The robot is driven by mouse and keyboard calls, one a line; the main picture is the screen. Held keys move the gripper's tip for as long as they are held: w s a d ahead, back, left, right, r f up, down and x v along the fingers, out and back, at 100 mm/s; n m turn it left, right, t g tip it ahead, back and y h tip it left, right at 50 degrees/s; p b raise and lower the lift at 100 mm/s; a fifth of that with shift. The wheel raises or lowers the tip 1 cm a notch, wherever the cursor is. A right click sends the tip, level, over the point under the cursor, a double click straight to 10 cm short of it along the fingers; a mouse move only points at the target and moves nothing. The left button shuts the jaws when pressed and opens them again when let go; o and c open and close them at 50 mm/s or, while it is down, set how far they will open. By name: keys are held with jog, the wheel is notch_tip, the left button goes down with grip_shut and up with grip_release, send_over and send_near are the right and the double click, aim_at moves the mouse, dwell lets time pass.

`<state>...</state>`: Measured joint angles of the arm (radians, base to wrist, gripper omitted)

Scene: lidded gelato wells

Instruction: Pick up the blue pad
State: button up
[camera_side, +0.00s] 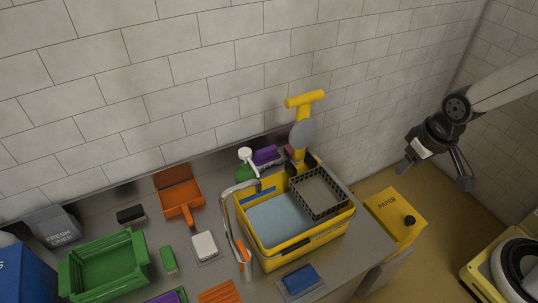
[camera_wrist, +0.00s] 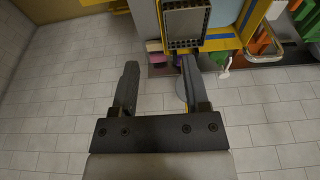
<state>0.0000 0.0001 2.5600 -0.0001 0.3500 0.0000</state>
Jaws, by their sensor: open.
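The blue pad (camera_side: 300,279) lies flat on a small grey plate (camera_side: 312,292) at the front edge of the counter, in front of the yellow basin. I cannot make it out in the wrist view. My gripper (camera_side: 435,175) hangs in the air at the right, well above and away from the pad, over the side of the yellow paper bin. In the wrist view my gripper (camera_wrist: 160,65) shows two dark fingers spread wide with nothing between them.
The yellow basin (camera_side: 318,243) holds water and a dark mesh basket (camera_side: 320,192); a curved tap (camera_side: 229,212) stands at its left. A yellow paper bin (camera_side: 396,213) is right of the counter. A white pad (camera_side: 204,245) and green crate (camera_side: 105,264) lie left.

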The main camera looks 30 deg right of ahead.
jog(key=o, duration=0.6)
jog(key=shift+c, duration=0.2)
jog(key=shift+r, duration=0.15)
